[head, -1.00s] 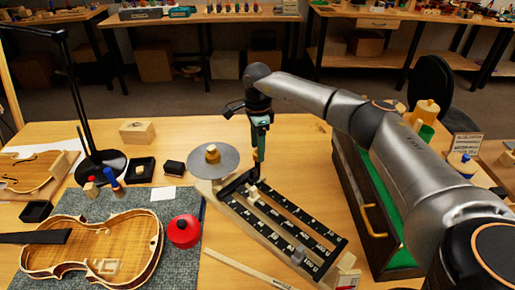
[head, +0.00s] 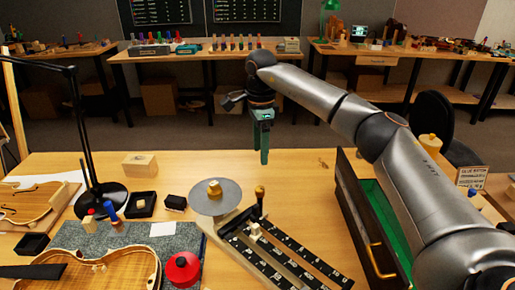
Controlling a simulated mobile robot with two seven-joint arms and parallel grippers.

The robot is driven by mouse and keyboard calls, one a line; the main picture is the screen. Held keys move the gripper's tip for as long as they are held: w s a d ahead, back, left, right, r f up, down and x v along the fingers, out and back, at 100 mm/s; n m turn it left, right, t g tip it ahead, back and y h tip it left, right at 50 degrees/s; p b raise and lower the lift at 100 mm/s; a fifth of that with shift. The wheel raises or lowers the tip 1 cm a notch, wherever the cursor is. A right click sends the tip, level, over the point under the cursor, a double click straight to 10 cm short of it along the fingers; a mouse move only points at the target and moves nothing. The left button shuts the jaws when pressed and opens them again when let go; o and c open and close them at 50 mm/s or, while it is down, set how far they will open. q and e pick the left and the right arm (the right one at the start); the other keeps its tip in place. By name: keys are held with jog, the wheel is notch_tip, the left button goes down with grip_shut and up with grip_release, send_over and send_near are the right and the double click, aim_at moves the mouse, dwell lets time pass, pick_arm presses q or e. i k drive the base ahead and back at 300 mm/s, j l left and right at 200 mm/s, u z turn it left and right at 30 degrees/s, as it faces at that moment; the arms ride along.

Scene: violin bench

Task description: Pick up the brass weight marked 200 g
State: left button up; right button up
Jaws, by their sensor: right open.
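A brass weight (head: 214,189) stands on the grey round pan (head: 232,200) of the slotted scale (head: 262,247) in the middle of the table; I cannot read its marking. A dark post with a brass-coloured top (head: 260,192) stands at the scale's back end, right of the pan. My right gripper (head: 264,161) points down above and behind this post, open and empty, apart from the brass weight and to its right. My left gripper is not in view.
A red round pot (head: 183,269) and a violin (head: 110,270) are at the front left. A black lamp (head: 101,198) stands behind them. An open green-lined case (head: 373,235) lies right of the scale, partly behind my right arm. The table's back middle is clear.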

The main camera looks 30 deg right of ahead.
aim_at(215, 191)
jog(key=k, duration=1)
